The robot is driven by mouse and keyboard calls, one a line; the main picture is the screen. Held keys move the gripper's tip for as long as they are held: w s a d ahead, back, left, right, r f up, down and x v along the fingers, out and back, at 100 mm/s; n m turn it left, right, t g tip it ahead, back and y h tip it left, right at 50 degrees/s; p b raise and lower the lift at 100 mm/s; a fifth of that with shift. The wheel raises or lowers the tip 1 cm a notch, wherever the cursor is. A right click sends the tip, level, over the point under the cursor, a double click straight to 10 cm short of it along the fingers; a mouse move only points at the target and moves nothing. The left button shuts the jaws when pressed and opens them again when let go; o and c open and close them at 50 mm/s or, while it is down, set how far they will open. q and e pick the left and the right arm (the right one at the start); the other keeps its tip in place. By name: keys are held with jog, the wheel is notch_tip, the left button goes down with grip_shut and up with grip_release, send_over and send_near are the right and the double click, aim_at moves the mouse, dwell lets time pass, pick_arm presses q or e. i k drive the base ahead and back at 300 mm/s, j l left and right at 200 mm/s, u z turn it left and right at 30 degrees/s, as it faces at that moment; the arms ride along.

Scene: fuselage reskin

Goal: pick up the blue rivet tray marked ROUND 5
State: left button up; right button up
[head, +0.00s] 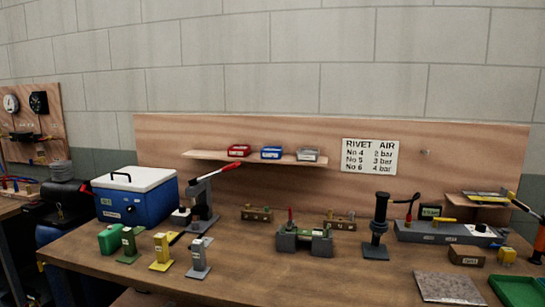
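A small blue tray (271,153) sits on the narrow wooden shelf on the back board, between a red tray (239,151) and a grey tray (307,154). It has a pale label on its front, too small to read, so I cannot confirm ROUND 5. Neither of my grippers shows in the head view.
The shelf (210,156) is above the workbench (240,265). A black press (378,228) stands right of centre. The bench's front middle is clear.

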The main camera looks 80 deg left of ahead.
aim_at(267, 152)
jog(key=u, duration=2.8)
